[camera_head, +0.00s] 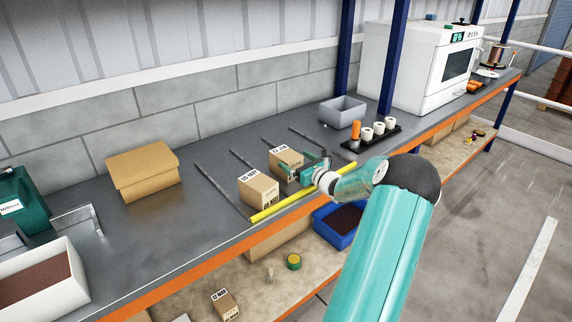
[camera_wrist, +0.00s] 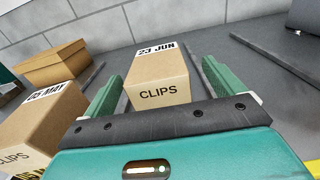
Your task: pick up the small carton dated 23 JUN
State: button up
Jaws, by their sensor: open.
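The small carton dated 23 JUN (camera_wrist: 158,78) stands upright on the grey bench in the wrist view, its front marked CLIPS. It also shows in the head view (camera_head: 283,164), partly hidden by my gripper. My gripper (camera_wrist: 160,82) is open, with one green finger on each side of this carton. Whether the fingers touch it I cannot tell. In the head view my gripper (camera_head: 299,170) is at the carton's front right. A second small carton, dated 05 MAY (camera_head: 259,191), stands to the left; it also shows in the wrist view (camera_wrist: 38,118).
Thin dark rails (camera_head: 222,190) divide the bench into lanes, with a yellow strip (camera_head: 285,205) along the front. A larger brown box (camera_head: 143,171) stands at left. A grey bin (camera_head: 343,111) and a black tray of spools (camera_head: 371,138) lie to the right.

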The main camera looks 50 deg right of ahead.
aim_at(287, 154)
jog(key=x, duration=0.5)
jog(key=shift+w+a+f, duration=0.1)
jog(key=shift+a+f, duration=0.05)
jog(key=shift+a, duration=0.05)
jog(key=c, duration=1.4)
